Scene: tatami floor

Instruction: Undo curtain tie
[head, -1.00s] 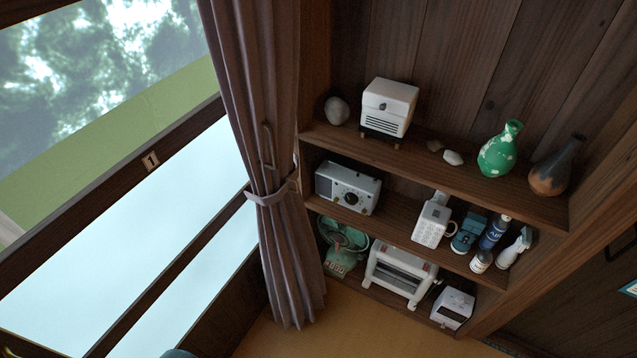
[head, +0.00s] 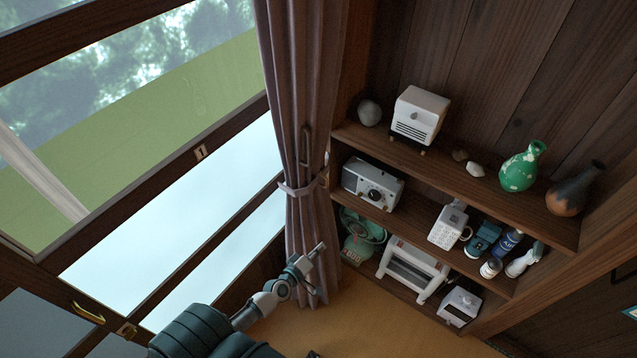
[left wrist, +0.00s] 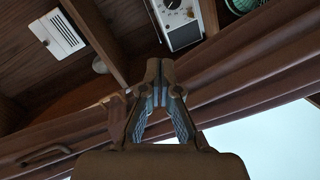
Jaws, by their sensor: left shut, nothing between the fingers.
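The brown curtain (head: 292,85) hangs gathered between the window and the shelf. A pale tie band (head: 301,190) cinches it at mid-height, and a dark handle-like hook (head: 306,147) shows just above the band. My left gripper (head: 313,257) is in front of the lower curtain, below the tie, shut and empty. In the left wrist view the shut fingertips (left wrist: 165,66) point toward the curtain (left wrist: 240,85) and the shelf. I cannot tell whether they touch the cloth. My right gripper is not in view.
A wooden shelf (head: 455,168) right of the curtain holds a radio (head: 372,184), a white box-shaped appliance (head: 419,115), a green vase (head: 522,167) and a dark vase (head: 575,188). A green fan (head: 361,232) stands low, close to the curtain. The window (head: 150,225) is on the left.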

